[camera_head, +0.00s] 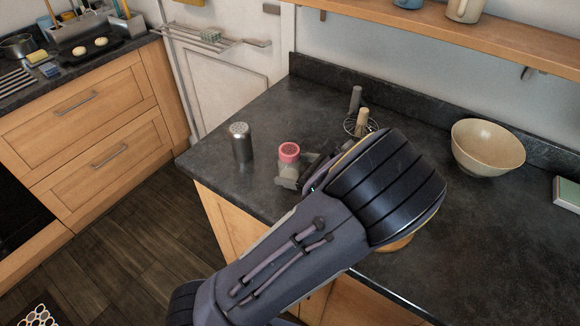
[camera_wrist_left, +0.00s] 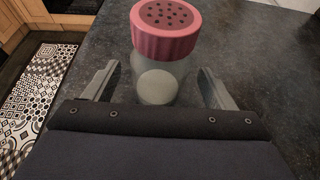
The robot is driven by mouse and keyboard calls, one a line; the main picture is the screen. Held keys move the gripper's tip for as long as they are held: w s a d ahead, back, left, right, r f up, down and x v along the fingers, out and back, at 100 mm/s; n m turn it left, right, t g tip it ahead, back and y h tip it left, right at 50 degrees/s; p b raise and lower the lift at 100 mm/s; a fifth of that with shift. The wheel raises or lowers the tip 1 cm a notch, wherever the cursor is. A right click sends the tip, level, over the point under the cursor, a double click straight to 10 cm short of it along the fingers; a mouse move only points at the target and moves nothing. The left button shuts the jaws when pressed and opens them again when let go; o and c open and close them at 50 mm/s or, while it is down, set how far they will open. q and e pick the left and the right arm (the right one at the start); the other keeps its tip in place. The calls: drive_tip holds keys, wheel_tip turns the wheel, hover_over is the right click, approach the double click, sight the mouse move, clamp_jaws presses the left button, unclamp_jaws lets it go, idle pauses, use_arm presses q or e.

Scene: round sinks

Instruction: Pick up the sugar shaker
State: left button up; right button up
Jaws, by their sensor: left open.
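The sugar shaker (camera_head: 289,157), a clear glass jar with a pink, holed lid, stands upright on the dark counter near its left end. My left gripper (camera_head: 296,177) is right at it, partly hidden by my own wrist. In the left wrist view the shaker (camera_wrist_left: 164,60) stands between the two open fingers of my left gripper (camera_wrist_left: 157,78), with pale contents in its lower part. One finger is on each side, with a visible gap to the glass on both sides. The shaker's base is hidden behind the gripper body. My right gripper is not in view.
A metal shaker (camera_head: 241,142) stands left of the sugar shaker, near the counter edge. A whisk (camera_head: 361,122) and a grey cylinder (camera_head: 355,99) are behind it. A beige bowl (camera_head: 487,147) is at the right. A wooden shelf (camera_head: 440,30) hangs above.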

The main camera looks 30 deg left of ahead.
use_arm(q)
drive_tip(key=shift+x, duration=1)
drive_tip(key=shift+r, duration=0.1)
drive_tip(key=c, duration=1.1)
drive_tip(key=shift+r, duration=0.1)
